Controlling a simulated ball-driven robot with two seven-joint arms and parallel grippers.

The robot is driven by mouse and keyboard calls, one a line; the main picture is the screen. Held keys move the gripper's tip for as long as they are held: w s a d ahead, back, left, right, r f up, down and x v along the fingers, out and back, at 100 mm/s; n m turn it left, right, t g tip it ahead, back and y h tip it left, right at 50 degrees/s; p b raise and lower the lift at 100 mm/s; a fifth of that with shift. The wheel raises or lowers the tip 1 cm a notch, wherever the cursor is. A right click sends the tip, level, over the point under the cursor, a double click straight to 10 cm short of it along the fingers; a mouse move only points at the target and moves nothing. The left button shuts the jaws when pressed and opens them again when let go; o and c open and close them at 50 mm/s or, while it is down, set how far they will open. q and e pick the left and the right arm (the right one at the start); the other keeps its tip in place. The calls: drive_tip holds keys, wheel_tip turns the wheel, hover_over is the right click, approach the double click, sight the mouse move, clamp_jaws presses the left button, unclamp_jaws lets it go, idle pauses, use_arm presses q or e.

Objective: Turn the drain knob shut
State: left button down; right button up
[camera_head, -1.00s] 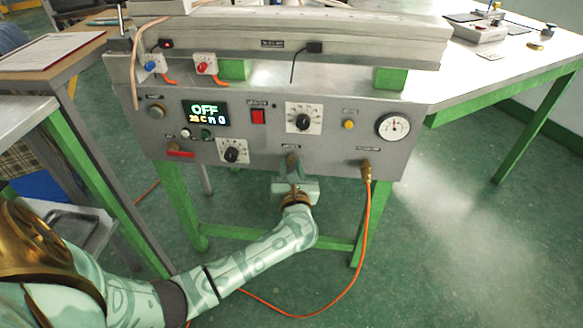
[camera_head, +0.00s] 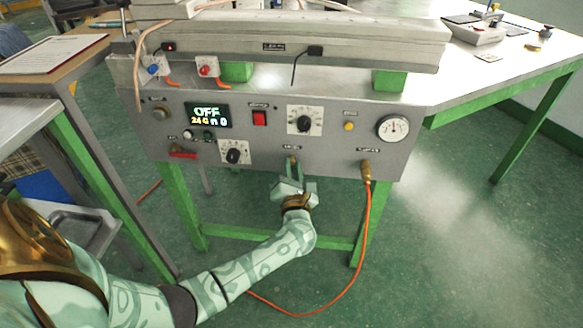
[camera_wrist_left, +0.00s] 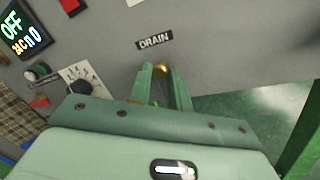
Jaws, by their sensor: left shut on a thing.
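The drain knob (camera_wrist_left: 160,70) is a small brass piece under the DRAIN label (camera_wrist_left: 154,40) on the grey machine panel. In the left wrist view its end shows between my finger tips; the rest is hidden by the fingers. My left gripper (camera_head: 291,165) reaches up to the lower edge of the panel in the head view. Its two green fingers (camera_wrist_left: 162,85) are closed on the drain knob from the front. How far the knob is turned cannot be told. My right gripper is out of view.
The panel also carries a display (camera_head: 208,114) reading OFF, a red switch (camera_head: 259,118), dials and a pressure gauge (camera_head: 393,127). An orange hose (camera_head: 367,230) hangs from a brass fitting (camera_head: 366,168) to the right of my gripper. Green legs (camera_head: 182,205) stand below.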

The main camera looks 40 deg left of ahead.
use_arm(q)
drive_tip(key=shift+s+a+f+m+t+h+p, duration=0.1)
drive_tip(key=shift+m+t+h+p, duration=0.4)
drive_tip(key=shift+m, duration=2.05)
drive_tip(key=shift+f+m+t+h+p, duration=0.2)
drive_tip(key=shift+m+t+p, duration=0.5)
drive_tip(key=shift+m, duration=1.9)
drive_tip(key=shift+s+a+m+t+h+p, duration=0.1)
drive_tip(key=shift+m+t+h+p, duration=0.4)
drive_tip(key=shift+m, duration=2.05)
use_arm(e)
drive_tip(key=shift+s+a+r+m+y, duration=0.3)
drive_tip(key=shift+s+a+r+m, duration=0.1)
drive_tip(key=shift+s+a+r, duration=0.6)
use_arm(q)
drive_tip(key=shift+d, duration=0.1)
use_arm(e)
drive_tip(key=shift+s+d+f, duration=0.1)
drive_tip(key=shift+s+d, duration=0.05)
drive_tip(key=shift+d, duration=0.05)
use_arm(q)
drive_tip(key=c, duration=1.3)
unclamp_jaws()
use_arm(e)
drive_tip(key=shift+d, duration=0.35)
